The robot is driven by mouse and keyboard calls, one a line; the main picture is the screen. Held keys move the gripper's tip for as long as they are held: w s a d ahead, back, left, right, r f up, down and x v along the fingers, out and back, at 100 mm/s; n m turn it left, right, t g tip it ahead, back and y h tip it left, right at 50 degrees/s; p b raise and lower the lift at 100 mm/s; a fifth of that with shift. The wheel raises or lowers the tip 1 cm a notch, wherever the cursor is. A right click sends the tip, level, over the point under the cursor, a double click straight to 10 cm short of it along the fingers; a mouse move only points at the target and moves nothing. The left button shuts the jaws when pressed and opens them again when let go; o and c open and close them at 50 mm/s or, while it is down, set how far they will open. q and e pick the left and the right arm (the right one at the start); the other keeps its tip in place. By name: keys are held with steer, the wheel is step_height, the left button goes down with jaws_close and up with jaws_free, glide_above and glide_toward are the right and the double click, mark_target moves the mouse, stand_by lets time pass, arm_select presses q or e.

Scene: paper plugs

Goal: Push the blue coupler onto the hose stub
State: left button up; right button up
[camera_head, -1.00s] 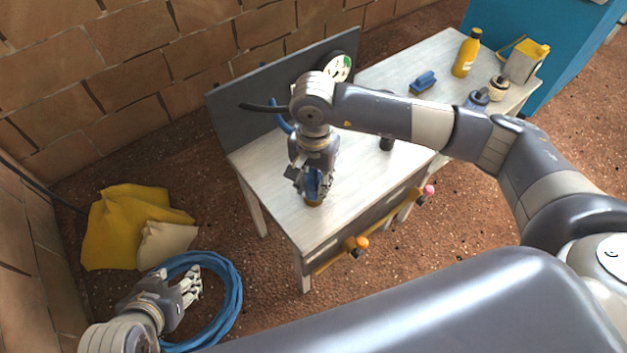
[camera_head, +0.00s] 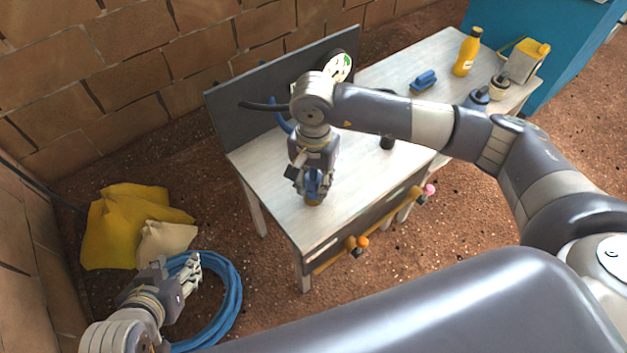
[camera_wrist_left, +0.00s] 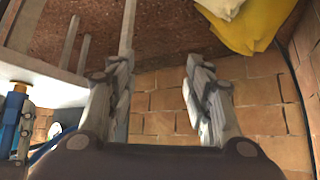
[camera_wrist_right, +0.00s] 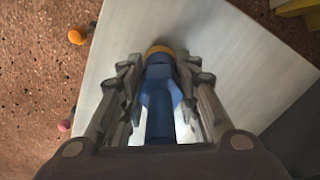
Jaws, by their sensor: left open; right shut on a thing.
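The blue coupler (camera_head: 314,183) is gripped by my right gripper (camera_head: 313,188) over the near left corner of the table. In the right wrist view the coupler (camera_wrist_right: 160,95) lies between both fingers. My left gripper (camera_head: 180,275) is open and empty, low at the left, above the blue hose coil (camera_head: 232,300).
The pale table (camera_head: 350,185) has a grey back panel (camera_head: 240,110). Orange (camera_head: 362,242) and pink (camera_head: 429,189) knobs stick out at its front. A blue brush (camera_head: 424,80), yellow bottle (camera_head: 467,52) and canister (camera_head: 527,62) stand at the far right.

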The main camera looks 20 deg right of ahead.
arm_select(q)
steer(key=shift+w+d+r+t+b, duration=0.2)
steer(key=shift+w+d+r+t, duration=0.1)
steer(key=shift+w+r+t, duration=0.35)
steer(key=shift+w+d+r+t+b, duration=0.15)
steer(key=shift+w+d+r+t, duration=0.25)
steer(key=shift+w, duration=0.45)
arm_select(e)
steer(key=shift+f, duration=0.4)
arm_select(q)
steer(key=shift+w+d+r+t+h+b, duration=0.15)
steer(key=shift+w+r+t+h+b, duration=0.1)
steer(key=shift+w+r+t, duration=0.35)
steer(key=shift+w+d+r+t+h+b, duration=0.15)
steer(key=shift+w+r+t+h, duration=0.1)
steer(key=shift+w+r, duration=0.4)
arm_select(e)
steer(key=shift+f, duration=0.35)
arm_select(q)
steer(key=shift+s+r, duration=0.1)
steer(key=shift+s, duration=0.05)
arm_select(e)
steer(key=o, duration=1.2)
steer(key=shift+c, duration=0.2)
arm_select(q)
steer(key=shift+s, duration=0.1)
